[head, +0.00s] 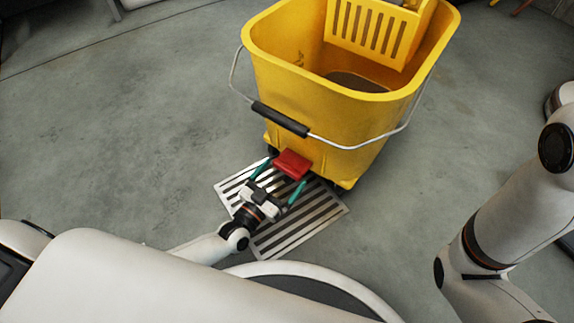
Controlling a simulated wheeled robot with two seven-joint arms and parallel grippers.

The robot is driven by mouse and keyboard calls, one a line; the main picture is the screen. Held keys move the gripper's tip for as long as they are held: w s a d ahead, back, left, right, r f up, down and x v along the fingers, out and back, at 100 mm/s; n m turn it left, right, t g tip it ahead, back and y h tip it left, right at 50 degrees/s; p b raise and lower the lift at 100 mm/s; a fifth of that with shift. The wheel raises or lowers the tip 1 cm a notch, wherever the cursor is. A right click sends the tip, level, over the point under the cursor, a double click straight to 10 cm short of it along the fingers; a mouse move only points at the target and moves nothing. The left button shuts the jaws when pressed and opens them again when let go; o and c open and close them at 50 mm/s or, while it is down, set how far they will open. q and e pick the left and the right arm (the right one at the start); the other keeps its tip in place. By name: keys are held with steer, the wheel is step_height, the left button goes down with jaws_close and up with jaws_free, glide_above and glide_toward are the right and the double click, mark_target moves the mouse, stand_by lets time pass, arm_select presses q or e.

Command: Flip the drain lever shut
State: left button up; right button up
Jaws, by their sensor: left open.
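The drain lever (292,163) is a red tab low on the front of the yellow mop bucket (345,118). It sticks out toward me above the floor grate. My left gripper (279,182) is open, with one teal finger on each side of the red lever in the picture. I cannot tell whether either finger touches it. My right arm shows at the right edge, but its gripper is out of view.
A slotted metal floor grate (318,221) lies under the lever and my left gripper. The bucket's wire handle with a black grip (280,119) hangs across its front, above the lever. A yellow slotted wringer (368,33) sits in the bucket. Grey floor (130,120) to the left is clear.

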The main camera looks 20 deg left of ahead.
arm_select(q)
steer(key=r+p+v, duration=0.1)
steer(key=p+v, duration=0.2)
steer(key=v, duration=0.5)
steer(key=shift+s+f, duration=0.3)
steer(key=shift+f, duration=0.25)
